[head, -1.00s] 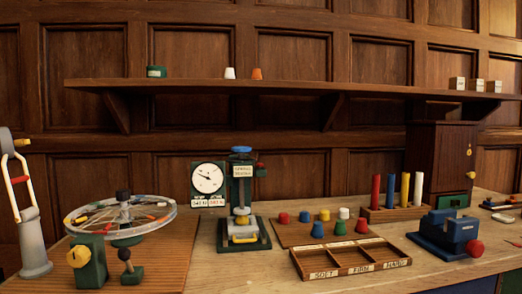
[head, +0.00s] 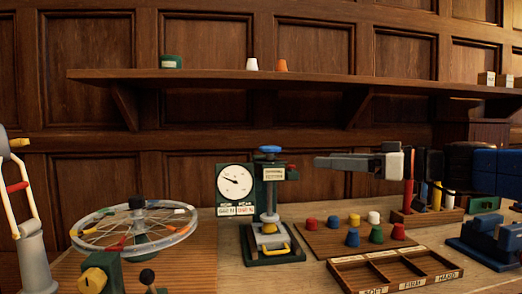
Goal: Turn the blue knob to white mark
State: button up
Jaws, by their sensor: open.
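The blue knob (head: 269,150) sits on top of a dark green tester (head: 270,205) left of centre. A white label with dark lettering is just below the knob. I cannot make out a white mark by the knob. My gripper (head: 328,163) reaches in from the right at about the height of the knob, with its grey fingers pointing left. It is open and empty, its tips apart from the knob in the picture, to the right of it. The fingers overlap one another in this view, so the gap between them is hard to see.
A white dial gauge (head: 235,183) stands left of the tester. A spoked wheel (head: 135,225) is further left. Several coloured cups stand on a board (head: 330,243) at the right, behind a divided wooden tray (head: 445,277). A shelf (head: 330,80) runs above.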

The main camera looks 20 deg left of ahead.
aim_at(270, 146)
jog(key=shift+n+y, duration=0.3)
jog(key=shift+y, duration=0.1)
jog(key=x, duration=0.6)
jog(key=r+x, duration=0.1)
jog(key=x, duration=1.2)
jog(key=shift+w+d+r, duration=0.15)
jog(key=shift+w, duration=0.1)
jog(key=c, duration=1.1)
